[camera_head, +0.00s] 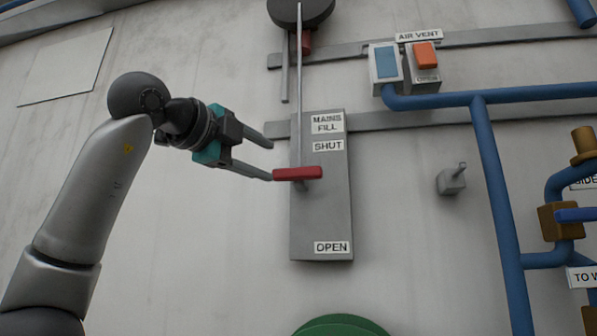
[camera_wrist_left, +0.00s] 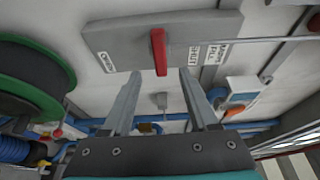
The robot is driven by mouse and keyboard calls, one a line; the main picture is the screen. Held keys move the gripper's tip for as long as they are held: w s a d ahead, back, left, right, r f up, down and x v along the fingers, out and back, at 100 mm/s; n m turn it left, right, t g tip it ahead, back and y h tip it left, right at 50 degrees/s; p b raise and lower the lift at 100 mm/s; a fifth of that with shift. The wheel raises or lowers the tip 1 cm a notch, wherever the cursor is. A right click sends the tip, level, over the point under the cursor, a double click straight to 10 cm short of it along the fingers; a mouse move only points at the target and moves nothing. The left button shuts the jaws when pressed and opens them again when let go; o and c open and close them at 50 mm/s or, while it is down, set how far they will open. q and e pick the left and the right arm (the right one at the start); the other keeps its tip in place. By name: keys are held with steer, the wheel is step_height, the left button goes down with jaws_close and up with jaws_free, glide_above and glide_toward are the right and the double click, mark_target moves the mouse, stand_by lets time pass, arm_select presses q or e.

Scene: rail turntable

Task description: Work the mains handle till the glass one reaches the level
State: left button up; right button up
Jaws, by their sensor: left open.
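The mains fill handle, a red horizontal grip (camera_head: 298,174), sits just below the SHUT label on a grey plate (camera_head: 321,220). OPEN is marked at the plate's lower end. A thin rod runs up from the handle to a dark round part (camera_head: 300,12). My left gripper (camera_head: 272,161) is open at the handle's left end. In the left wrist view the red handle (camera_wrist_left: 159,52) lines up with the gap between the fingertips (camera_wrist_left: 160,75). I cannot tell whether they touch it. No glass or level mark is clearly identifiable. My right gripper is not in view.
A box with a blue panel (camera_head: 386,63) and an orange AIR VENT switch (camera_head: 425,56) are at upper right. Blue pipes (camera_head: 490,170) run down the right side. A small grey toggle (camera_head: 452,181) is right of the plate. A green round part (camera_head: 342,326) is below.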

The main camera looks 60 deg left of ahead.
mark_target(293, 172)
arm_select(q)
steer(key=p+x, duration=0.3)
steer(key=x, duration=0.8)
steer(key=shift+d+f, duration=0.1)
steer(key=c, duration=0.9)
jaws_close()
